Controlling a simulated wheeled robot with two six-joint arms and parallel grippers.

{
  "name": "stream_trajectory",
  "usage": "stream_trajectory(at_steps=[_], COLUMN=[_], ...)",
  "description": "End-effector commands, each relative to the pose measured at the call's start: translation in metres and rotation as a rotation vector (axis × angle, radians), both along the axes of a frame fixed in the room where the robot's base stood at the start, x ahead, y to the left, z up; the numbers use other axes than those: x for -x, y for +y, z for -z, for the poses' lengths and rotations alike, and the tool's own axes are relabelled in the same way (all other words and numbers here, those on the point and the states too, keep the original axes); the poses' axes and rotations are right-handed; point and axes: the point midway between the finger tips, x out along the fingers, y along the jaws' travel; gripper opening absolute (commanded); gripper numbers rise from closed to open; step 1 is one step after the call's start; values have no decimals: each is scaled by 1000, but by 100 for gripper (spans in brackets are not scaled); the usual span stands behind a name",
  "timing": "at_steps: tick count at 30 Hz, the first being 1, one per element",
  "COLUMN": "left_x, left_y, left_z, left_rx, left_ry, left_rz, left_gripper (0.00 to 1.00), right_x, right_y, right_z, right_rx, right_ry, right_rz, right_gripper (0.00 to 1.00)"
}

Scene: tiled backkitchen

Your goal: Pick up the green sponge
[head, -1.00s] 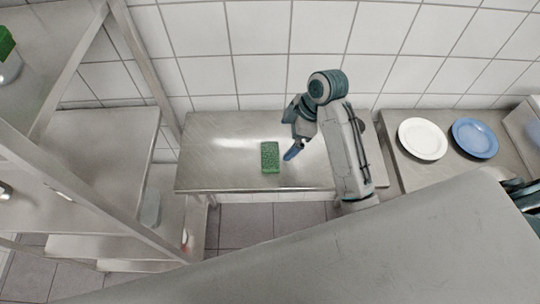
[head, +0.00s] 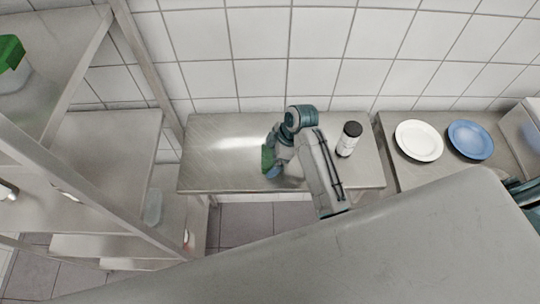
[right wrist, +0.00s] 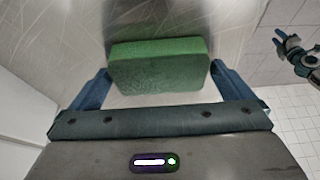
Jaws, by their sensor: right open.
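The green sponge (head: 267,158) lies on the steel table (head: 225,135), partly hidden by my right gripper (head: 271,166) in the head view. In the right wrist view, the sponge (right wrist: 160,63) sits between the two blue fingers of the right gripper (right wrist: 159,78). The fingers are open, one at each end of the sponge, with a small gap showing at each side. My left gripper (right wrist: 297,56) shows at the right edge of the right wrist view; its jaw state is unclear.
A white bottle with a black cap (head: 348,140) stands on the table to the right of my arm. A white plate (head: 419,140) and a blue plate (head: 470,139) lie on the counter further right. Metal shelving (head: 100,135) stands at the left. The table's left part is clear.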

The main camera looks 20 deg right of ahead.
Motion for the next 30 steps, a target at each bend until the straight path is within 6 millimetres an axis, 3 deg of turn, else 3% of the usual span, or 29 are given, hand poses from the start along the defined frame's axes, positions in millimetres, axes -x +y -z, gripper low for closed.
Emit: stream_trajectory(at_steps=[3,9,21,25,30], left_x=[0,0,0,0,0], left_y=[0,0,0,0,0], left_z=[1,1,4,13,26], left_rx=[0,0,0,0,0], left_ry=[0,0,0,0,1], left_rz=[0,0,0,0,0], left_gripper=[36,36,36,36,36], right_x=[0,0,-1,-1,-2], right_y=[0,0,0,0,0], right_z=[0,0,-4,-22,-57], right_rx=[0,0,0,0,-1], right_ry=[0,0,-2,-7,-8], right_rz=[0,0,0,0,0], right_gripper=[100,65,64,64,64])
